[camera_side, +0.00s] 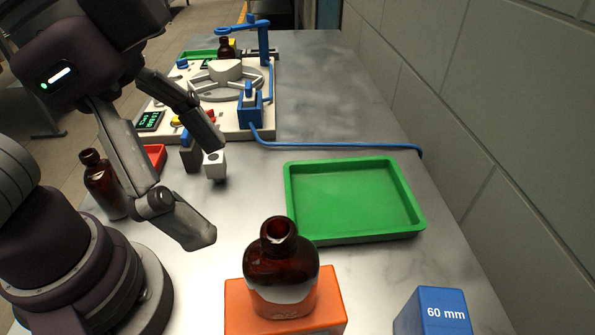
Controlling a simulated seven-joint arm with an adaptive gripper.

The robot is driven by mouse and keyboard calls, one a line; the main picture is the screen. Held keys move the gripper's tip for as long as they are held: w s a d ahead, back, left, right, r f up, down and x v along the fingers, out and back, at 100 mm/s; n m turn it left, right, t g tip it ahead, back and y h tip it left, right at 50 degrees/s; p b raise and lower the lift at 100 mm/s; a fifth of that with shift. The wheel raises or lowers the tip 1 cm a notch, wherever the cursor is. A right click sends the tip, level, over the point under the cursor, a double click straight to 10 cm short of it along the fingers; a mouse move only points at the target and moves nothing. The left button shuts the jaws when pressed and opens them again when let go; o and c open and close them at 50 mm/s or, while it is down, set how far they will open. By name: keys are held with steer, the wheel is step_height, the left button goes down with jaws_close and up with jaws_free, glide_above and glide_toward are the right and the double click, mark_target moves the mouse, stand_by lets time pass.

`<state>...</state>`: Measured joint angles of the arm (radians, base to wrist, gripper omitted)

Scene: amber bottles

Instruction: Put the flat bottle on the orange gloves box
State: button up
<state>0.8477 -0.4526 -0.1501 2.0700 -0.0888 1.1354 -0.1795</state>
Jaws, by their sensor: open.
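An amber bottle (280,262) with broad shoulders and an open neck stands upright on the orange box (240,308) at the bottom middle. It looks like the flat bottle, though its depth is hard to judge from this angle. My gripper (208,188) is open, to the upper left of this bottle and apart from it. Its nearer finger hangs left of the bottle, and its farther finger is by a small white block. A second amber bottle (102,186) stands at the left, partly hidden behind my gripper and arm.
An empty green tray (352,196) lies right of centre. A blue box marked 60 mm (434,312) stands at the bottom right. A white machine (228,90) with a blue post and a small dark bottle (225,48) is at the back. A wall bounds the right side.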

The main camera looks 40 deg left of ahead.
steer(key=w+a+f+n+y, duration=0.1)
steer(key=a+n, duration=0.1)
steer(key=a, duration=0.3)
steer(key=w+a+f+n+t+y, duration=0.1)
steer(key=w+a+f+n, duration=0.1)
steer(key=a, duration=0.3)
steer(key=w+a+f+n+t+y, duration=0.1)
steer(key=a+n, duration=0.3)
steer(key=a, duration=0.2)
steer(key=shift+w+f, duration=0.2)
steer(key=shift+w, duration=0.2)
